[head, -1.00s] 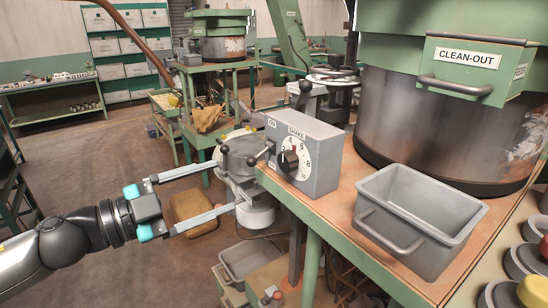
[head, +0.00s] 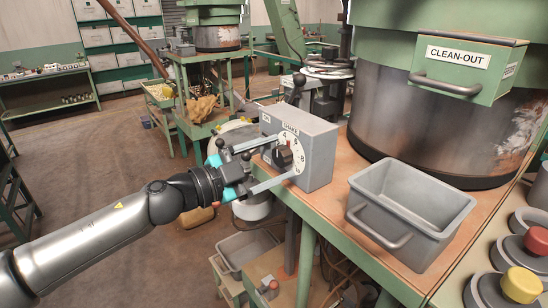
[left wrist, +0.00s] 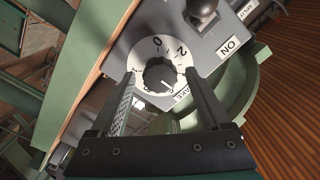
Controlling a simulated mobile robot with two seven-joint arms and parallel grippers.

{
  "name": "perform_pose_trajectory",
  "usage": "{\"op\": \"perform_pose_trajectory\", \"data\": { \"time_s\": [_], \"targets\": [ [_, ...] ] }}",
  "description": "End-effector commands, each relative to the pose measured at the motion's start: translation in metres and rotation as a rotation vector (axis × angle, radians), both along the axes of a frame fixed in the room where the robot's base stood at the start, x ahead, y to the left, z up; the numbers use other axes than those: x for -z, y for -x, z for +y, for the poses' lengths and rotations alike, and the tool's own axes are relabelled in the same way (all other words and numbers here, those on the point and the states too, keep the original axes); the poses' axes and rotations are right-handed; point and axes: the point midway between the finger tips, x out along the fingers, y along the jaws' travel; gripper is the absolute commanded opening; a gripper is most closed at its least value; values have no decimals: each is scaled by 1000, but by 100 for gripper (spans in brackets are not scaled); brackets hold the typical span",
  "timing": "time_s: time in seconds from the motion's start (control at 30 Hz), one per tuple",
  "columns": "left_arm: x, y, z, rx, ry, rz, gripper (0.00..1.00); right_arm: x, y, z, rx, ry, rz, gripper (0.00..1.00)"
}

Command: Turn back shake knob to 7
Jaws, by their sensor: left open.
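The shake knob (head: 283,158) is a black knob on a white numbered dial (head: 298,146) on the front of a grey control box (head: 317,150). My left gripper (head: 269,164) is open, with its two fingers reaching to either side of the knob. In the left wrist view the knob (left wrist: 160,75) sits between the open fingertips, which seem apart from it. The dial (left wrist: 157,47) shows 0 and 2 there; its other numbers are partly hidden. I cannot read the exact setting. My right gripper is out of view.
A black ball-tipped lever (head: 299,80) rises from the box, near an ON label (left wrist: 229,45). A grey bin (head: 408,215) stands on the bench to the right, below a CLEAN-OUT drawer (head: 466,68). Red and yellow buttons (head: 521,284) are at lower right.

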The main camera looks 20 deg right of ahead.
Motion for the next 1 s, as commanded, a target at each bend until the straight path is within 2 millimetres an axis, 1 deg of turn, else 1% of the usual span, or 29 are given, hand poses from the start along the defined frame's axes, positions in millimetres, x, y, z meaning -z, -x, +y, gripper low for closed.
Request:
{"op": "perform_pose_trajectory", "data": {
  "time_s": [0.1,0.33,0.37,1.0],
  "targets": [
    [0,-1,-3,0,0,0,81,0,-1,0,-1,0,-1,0],
    [0,-1,-3,0,0,0,81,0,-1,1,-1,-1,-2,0],
    [0,-1,-3,0,0,0,78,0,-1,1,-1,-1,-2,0],
    [0,-1,-3,0,0,0,6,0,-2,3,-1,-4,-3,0]
  ]
}}
